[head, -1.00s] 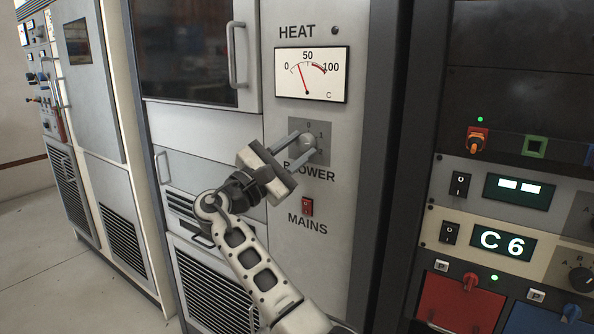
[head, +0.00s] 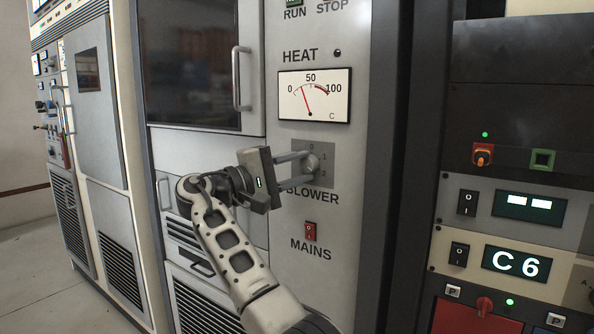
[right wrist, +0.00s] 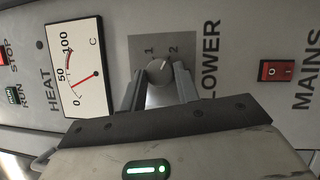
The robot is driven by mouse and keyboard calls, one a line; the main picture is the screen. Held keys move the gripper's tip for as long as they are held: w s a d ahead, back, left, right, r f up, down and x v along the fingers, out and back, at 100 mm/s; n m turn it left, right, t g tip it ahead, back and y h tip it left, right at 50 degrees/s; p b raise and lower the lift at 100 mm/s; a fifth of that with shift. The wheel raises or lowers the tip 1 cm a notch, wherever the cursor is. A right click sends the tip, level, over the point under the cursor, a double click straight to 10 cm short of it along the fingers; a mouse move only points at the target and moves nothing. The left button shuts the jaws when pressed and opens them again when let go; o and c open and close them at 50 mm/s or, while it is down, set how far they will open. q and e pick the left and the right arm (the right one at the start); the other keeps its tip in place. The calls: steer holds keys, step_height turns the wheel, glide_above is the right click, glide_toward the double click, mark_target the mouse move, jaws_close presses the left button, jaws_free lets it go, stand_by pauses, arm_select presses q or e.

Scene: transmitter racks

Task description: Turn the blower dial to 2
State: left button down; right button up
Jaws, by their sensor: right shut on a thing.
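The blower dial (head: 313,164) is a small round grey knob on a darker grey square plate, above the BLOWER label. The right wrist view also shows the dial (right wrist: 160,71), with the numbers 1 and 2 beside it. A pale mark on the knob seems to point toward the 2 side, but it is too small to tell exactly. My right gripper (head: 307,168) reaches in from the left, its two fingers shut on the dial, one on each side; it also shows in the right wrist view (right wrist: 159,82). My left gripper is out of view.
The HEAT meter (head: 314,96) is above the dial and the red MAINS switch (head: 310,231) below it. A vertical door handle (head: 237,78) sticks out at the upper left. A dark rack with switches and a C6 display (head: 516,263) stands at right.

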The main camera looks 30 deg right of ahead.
steer(key=shift+r, duration=0.1)
stand_by(0.4)
steer(key=o, duration=1)
steer(key=a, duration=0.5)
steer(key=a+f, duration=0.1)
steer(key=a, duration=0.4)
steer(key=a+f+p, duration=0.1)
steer(key=a, duration=0.5)
steer(key=shift+w, duration=0.3)
steer(key=shift+d, duration=0.1)
